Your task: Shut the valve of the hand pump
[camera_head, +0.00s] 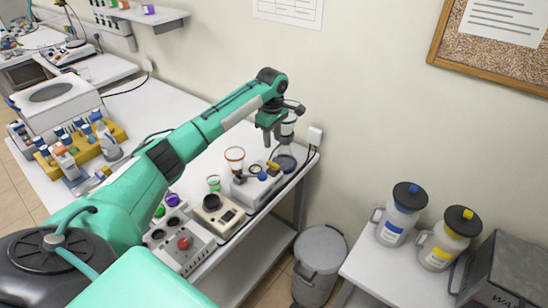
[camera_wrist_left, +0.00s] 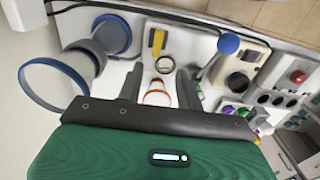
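The hand pump appears to be the white unit (camera_head: 248,190) near the far right end of the bench, with a yellow part (camera_head: 273,166). In the left wrist view the yellow part (camera_wrist_left: 157,40) lies beyond my fingers, and a lever with a blue knob (camera_wrist_left: 228,44) stands to its right. Which part is the valve, and its setting, I cannot tell. My left gripper (camera_head: 270,133) hangs above the pump. In the left wrist view its two fingers (camera_wrist_left: 160,77) are apart and nothing is seen gripped. My right gripper is not in view.
Glassware with a blue rim (camera_wrist_left: 55,83) stands close beside the left gripper. An orange-rimmed cup (camera_head: 234,154) is near the pump. A dark-welled device (camera_head: 218,216) and a unit with a red button (camera_head: 184,244) stand nearer. The wall is behind; a bin (camera_head: 319,255) is right.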

